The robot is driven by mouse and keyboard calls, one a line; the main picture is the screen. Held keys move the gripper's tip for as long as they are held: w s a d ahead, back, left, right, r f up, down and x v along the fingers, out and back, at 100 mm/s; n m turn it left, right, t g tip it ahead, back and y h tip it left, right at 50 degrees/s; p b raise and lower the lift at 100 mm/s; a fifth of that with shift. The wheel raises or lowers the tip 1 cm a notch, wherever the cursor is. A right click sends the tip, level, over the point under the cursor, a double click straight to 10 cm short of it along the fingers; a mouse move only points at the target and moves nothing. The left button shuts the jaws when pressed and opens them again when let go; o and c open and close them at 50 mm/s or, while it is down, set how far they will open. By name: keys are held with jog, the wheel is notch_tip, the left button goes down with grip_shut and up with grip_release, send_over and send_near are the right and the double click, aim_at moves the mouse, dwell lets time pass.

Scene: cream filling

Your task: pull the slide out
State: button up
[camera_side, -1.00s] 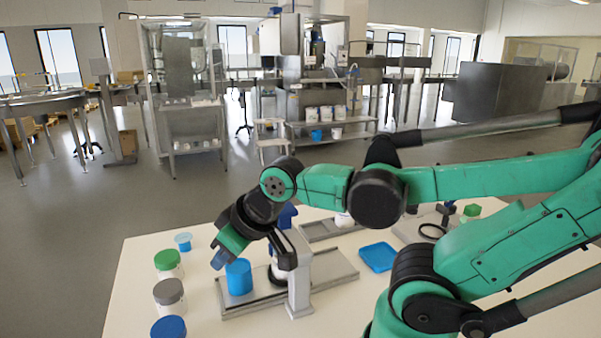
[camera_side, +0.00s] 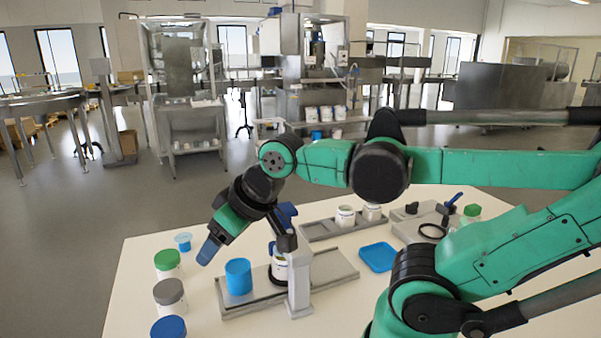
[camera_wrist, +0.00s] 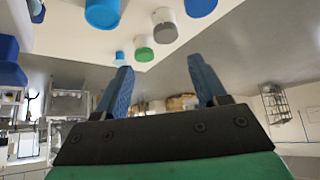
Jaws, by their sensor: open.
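A long grey metal slide track (camera_side: 335,262) lies on the white table under an upright grey filling stand (camera_side: 299,280). A blue cup (camera_side: 238,276) stands at its left end, and a white jar (camera_side: 279,268) is behind the stand, partly hidden by it. My gripper (camera_side: 209,252) is open and empty, above and left of the blue cup and apart from it. In the wrist view the two blue fingers (camera_wrist: 158,72) are spread with nothing between them. The blue cup shows at the top of that view (camera_wrist: 102,12).
Jars with green (camera_side: 167,258), grey (camera_side: 169,292) and blue (camera_side: 169,327) lids line the table's left side. A small blue dish-topped piece (camera_side: 183,241) is behind them. A blue tray (camera_side: 378,257) lies right of the track. Another grey tray (camera_side: 320,231) with white jars is at the back.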

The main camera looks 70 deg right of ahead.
jog(key=w+d+r+n+g, duration=0.2)
jog(key=d+g, duration=0.5)
jog(key=d, duration=1.2)
notch_tip(320, 180, down, 9)
jog(key=shift+w+a+f, duration=0.1)
jog(key=shift+f, duration=3.3)
grip_shut()
